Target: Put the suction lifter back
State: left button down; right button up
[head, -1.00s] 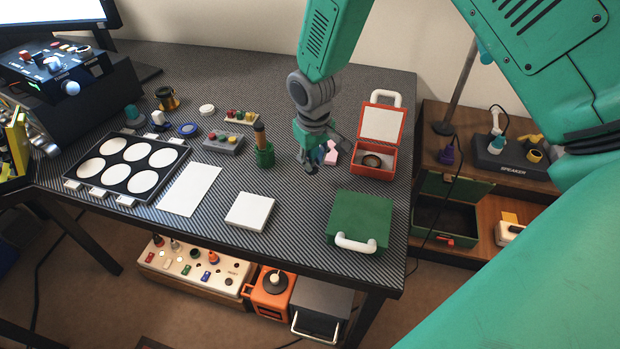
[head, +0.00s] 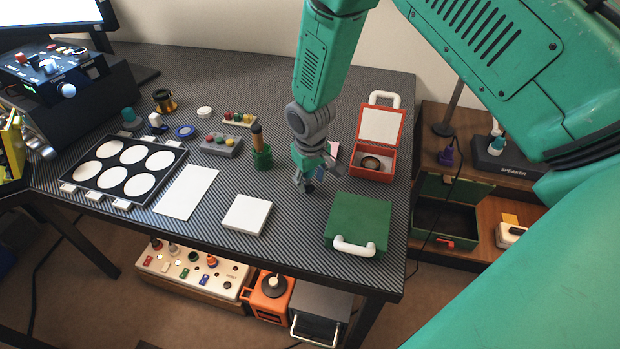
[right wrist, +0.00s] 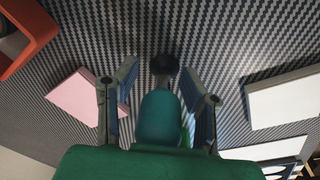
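The suction lifter (right wrist: 160,112) shows in the right wrist view as a rounded teal body with a dark, blurred cup end. It sits between the fingers of my right gripper (right wrist: 160,88) and points away from the palm. In the head view my right gripper (head: 308,180) hangs above the table, left of the open orange case and behind the green case. A dark tip shows under it there. The exact contact of the fingers on the lifter is hard to see. My left gripper is out of view.
The open orange case (head: 388,165) stands at the right, with the closed green case (head: 358,222) in front. A white block (head: 246,215), a white sheet (head: 187,192) and a green holder (head: 262,158) are to the left. A pink piece (right wrist: 82,97) lies beside my right gripper.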

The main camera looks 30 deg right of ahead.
jog(key=shift+a, duration=0.1)
jog(key=shift+a+r, duration=0.1)
jog(key=shift+r, duration=0.1)
notch_tip(320, 180, up, 12)
jog(key=s+p, duration=0.1)
jog(key=shift+a, duration=0.4)
